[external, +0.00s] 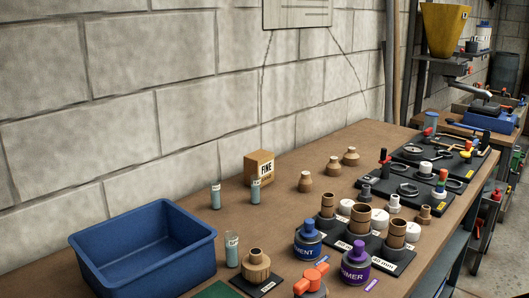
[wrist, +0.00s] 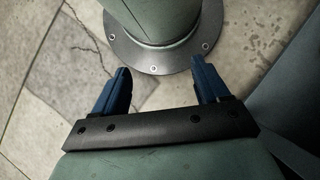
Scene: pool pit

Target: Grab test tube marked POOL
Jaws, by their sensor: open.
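In the external view, a test tube (external: 215,196) with a small white label stands on the brown workbench, behind the blue bin. A second similar tube (external: 255,191) stands to its right, in front of the FINE box. A third, clear tube (external: 232,250) stands nearer, beside the bin's right side. The labels on the tubes are too small to read, so I cannot tell which is marked POOL. My gripper (wrist: 160,88) shows only in the wrist view. Its two blue fingers are wide apart with nothing between them, above a tiled floor and my round base plate.
A blue bin (external: 98,243) sits at the front left of the bench (external: 340,150). A FINE box (external: 259,167), a wooden fitting (external: 256,265), a blue can (external: 307,242) and a purple can (external: 356,264) stand close to the tubes. Dark trays of fittings and tools fill the right.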

